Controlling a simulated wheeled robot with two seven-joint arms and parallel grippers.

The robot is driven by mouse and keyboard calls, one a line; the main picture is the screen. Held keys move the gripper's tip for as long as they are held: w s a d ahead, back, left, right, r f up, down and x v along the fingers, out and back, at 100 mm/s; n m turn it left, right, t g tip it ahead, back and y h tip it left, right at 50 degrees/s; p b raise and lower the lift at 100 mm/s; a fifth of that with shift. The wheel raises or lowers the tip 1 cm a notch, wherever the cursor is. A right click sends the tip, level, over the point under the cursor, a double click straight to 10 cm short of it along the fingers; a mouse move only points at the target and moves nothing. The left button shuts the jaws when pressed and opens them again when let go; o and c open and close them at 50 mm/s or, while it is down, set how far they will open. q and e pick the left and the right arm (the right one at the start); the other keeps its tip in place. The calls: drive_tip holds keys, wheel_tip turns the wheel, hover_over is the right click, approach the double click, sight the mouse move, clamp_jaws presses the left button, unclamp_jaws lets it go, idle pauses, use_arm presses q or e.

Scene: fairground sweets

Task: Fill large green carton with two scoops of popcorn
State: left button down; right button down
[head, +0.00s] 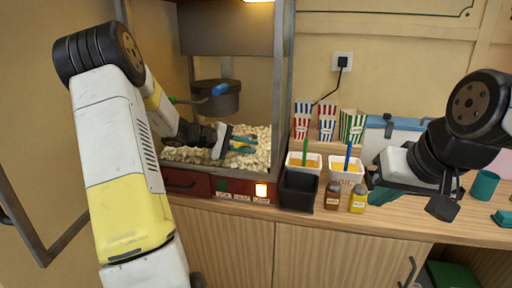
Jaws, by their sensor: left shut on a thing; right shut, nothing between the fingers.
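The green-striped carton (352,127) stands upright at the back of the counter, to the right of a blue-striped carton (327,123) and a red-striped carton (302,122). Popcorn (190,154) lies in the open popcorn machine. My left gripper (222,141) is inside the machine, just above the popcorn, shut on a teal tool that looks like the scoop (242,144). The tool is partly hidden by the gripper and popcorn. My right gripper (443,207) is shut and empty above the right part of the counter, well apart from the cartons.
A dark kettle (216,98) hangs above the popcorn. White tubs (347,168), a black bin (298,190), a brown bottle (333,195) and a yellow bottle (358,198) stand between machine and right gripper. A teal cup (485,186) stands at right.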

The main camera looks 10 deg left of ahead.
use_arm(q)
drive_tip(key=shift+w+d+f, duration=0.1)
drive_tip(key=shift+w+f, duration=0.2)
drive_tip(key=shift+w, duration=0.55)
drive_tip(key=shift+w+a+f, duration=0.1)
drive_tip(key=shift+w+f, duration=0.25)
drive_tip(key=shift+w, duration=0.5)
drive_tip(key=shift+w+d+f, duration=0.1)
drive_tip(key=shift+w+f, duration=0.2)
drive_tip(key=shift+w, duration=0.55)
